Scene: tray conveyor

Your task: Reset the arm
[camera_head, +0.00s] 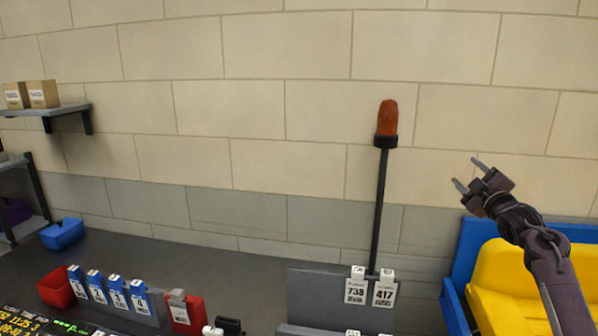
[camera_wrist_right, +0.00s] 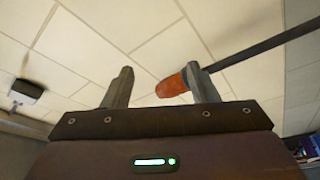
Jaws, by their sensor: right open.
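My right gripper (camera_head: 470,176) is raised at the right of the head view, in front of the tiled wall. Its two fingers are apart and nothing is between them. In the right wrist view the same gripper (camera_wrist_right: 160,90) shows both fingers spread, with the ceiling or wall panels behind. My left gripper does not show in the head view.
An orange-topped lamp (camera_head: 387,118) on a dark pole (camera_head: 380,210) stands left of my right gripper; the wrist view shows its orange top (camera_wrist_right: 172,85) behind one finger. Labelled tags (camera_head: 357,285) stand at the bottom.

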